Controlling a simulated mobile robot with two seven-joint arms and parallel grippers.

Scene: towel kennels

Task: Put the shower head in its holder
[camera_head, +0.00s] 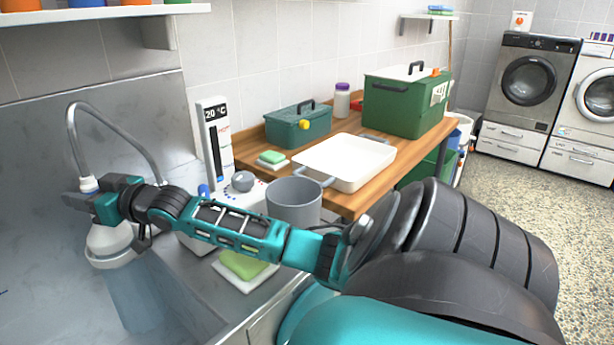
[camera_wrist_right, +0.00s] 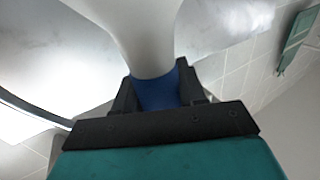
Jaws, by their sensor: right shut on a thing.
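The shower head (camera_head: 108,243) is pale and hangs face down over the grey tub at the left of the head view. A bluish, see-through spray (camera_head: 140,295) shows below it. My right gripper (camera_head: 84,198) is shut on its handle. In the right wrist view the white shower head (camera_wrist_right: 143,30) rises from a blue collar (camera_wrist_right: 157,92) between the fingers. A grey hose (camera_head: 112,112) arcs up from the handle and down behind my arm. I cannot make out the holder. My left gripper is not in view.
A temperature panel (camera_head: 216,140) with a knob (camera_head: 242,181) stands behind my forearm. A grey bucket (camera_head: 294,197), a green sponge (camera_head: 243,264) and a wooden table (camera_head: 342,201) with a white tray (camera_head: 347,178) lie to the right. The tub wall (camera_head: 40,165) is bare.

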